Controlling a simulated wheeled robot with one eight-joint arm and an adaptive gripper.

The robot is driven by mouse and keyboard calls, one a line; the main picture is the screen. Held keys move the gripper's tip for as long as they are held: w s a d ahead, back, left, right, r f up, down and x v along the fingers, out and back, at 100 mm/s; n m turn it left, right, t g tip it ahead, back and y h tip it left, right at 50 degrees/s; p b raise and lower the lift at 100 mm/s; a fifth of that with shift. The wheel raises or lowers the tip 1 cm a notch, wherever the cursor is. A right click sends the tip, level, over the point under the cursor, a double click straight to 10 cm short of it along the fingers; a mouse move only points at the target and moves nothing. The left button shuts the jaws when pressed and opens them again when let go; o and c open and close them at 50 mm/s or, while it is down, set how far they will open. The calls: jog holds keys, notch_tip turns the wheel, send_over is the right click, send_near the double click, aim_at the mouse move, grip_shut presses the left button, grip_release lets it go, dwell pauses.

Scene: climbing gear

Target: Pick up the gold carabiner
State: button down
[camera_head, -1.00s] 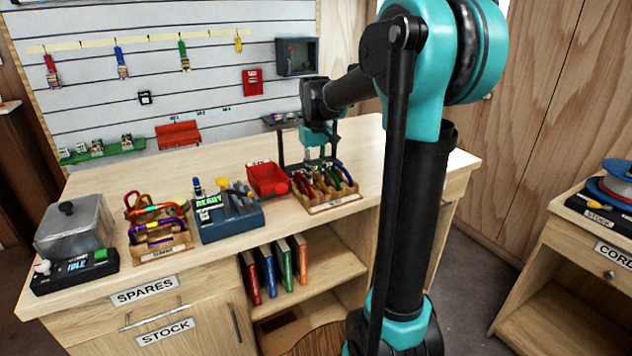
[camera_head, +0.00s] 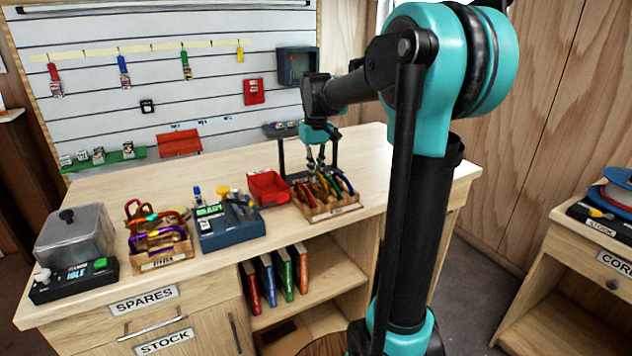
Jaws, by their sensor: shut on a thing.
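A small wooden rack (camera_head: 333,211) near the right end of the bench holds several upright carabiners in red, green, gold and blue tones. My gripper (camera_head: 317,168) points down over the left-middle part of this rack. Its fingers are shut on a carabiner that looks like the gold carabiner (camera_head: 318,187). The fingers and neighbouring carabiners partly hide it. I cannot tell whether its lower end is clear of the rack.
A black stand (camera_head: 281,150) rises close behind my gripper. The bench top behind the racks is mostly clear.

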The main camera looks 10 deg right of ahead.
notch_tip(320, 180, up, 17)
jog(key=shift+f, duration=0.15)
jog(key=c, duration=2.2)
grip_release()
grip_shut()
